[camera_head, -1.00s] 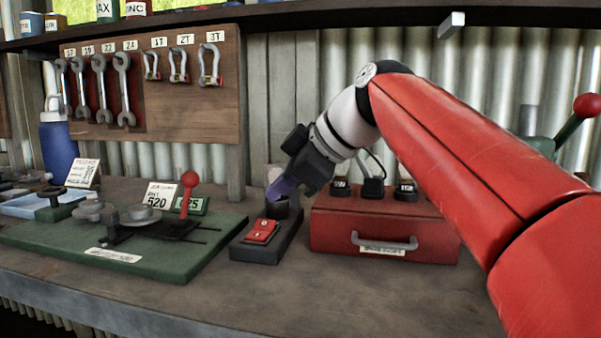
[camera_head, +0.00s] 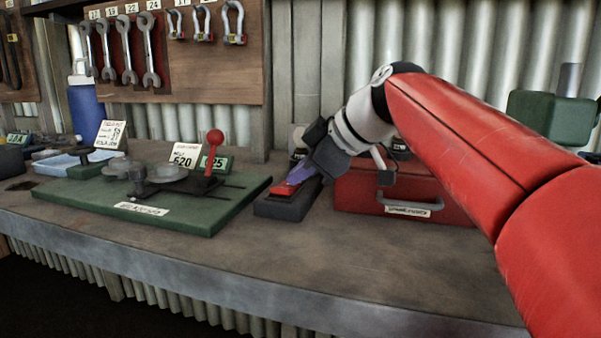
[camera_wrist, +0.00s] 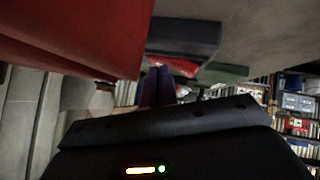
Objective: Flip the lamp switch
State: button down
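The lamp switch is a red rocker (camera_head: 284,191) on a dark, long base (camera_head: 281,209) lying on the workbench. It also shows in the wrist view, where the red rocker (camera_wrist: 180,67) is partly hidden behind my fingers. My gripper (camera_head: 295,180) points down and left at the rocker, with its purple fingertips over or against the rocker's far part; I cannot tell if they touch. In the wrist view the fingers (camera_wrist: 157,86) are close together with nothing seen between them. My gripper covers the back part of the switch base.
A red toolbox (camera_head: 365,205) with a grey handle stands close to the right of the switch. A green board (camera_head: 190,214) with a red-knobbed lever (camera_head: 214,140) lies to the left. The bench front (camera_head: 300,262) is clear.

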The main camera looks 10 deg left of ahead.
jog(key=shift+s+f, duration=0.1)
jog(key=shift+f, duration=0.15)
jog(key=shift+s, duration=0.15)
jog(key=shift+s+b, duration=0.4)
jog(key=shift+s, duration=0.1)
jog(key=shift+a, duration=0.1)
